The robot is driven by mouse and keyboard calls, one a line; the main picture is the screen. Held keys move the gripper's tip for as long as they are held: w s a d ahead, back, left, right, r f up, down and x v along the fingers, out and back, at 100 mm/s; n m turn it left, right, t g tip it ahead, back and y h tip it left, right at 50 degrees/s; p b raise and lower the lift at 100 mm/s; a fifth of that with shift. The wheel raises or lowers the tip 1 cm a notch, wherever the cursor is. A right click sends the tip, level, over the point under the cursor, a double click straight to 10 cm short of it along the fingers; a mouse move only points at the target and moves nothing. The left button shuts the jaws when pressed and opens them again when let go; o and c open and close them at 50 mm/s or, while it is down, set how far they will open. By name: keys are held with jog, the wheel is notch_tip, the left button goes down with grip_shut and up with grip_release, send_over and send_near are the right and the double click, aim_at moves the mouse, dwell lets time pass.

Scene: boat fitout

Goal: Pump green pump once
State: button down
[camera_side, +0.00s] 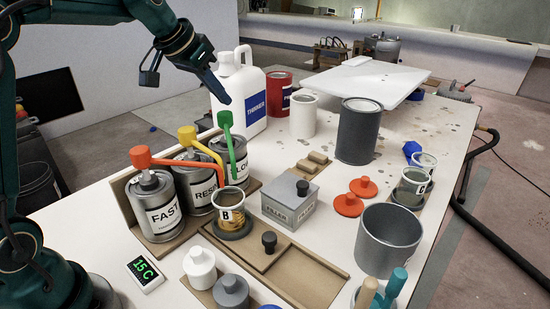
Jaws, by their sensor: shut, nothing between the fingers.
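The green pump (227,137) stands on the rearmost of three labelled cans, to the right of the yellow and orange pumps. Its green spout curves down in front of its can (238,160). My gripper (226,100) is shut and empty. In the picture its tip is just above the green pump's head; I cannot tell whether they touch. A cup marked B (230,199) stands on a dark round base in front of the cans.
The yellow pump (187,136) and orange pump (141,156) stand close on the left. A white thinner jug (246,95) is behind. A filler box (290,201), red discs (348,204) and a grey pot (388,240) are to the right.

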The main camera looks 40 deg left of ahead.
aim_at(223, 113)
jog(key=shift+f, duration=0.15)
jog(key=shift+f, duration=1.9)
jog(key=shift+r, duration=2.05)
jog(key=shift+r, duration=1.5)
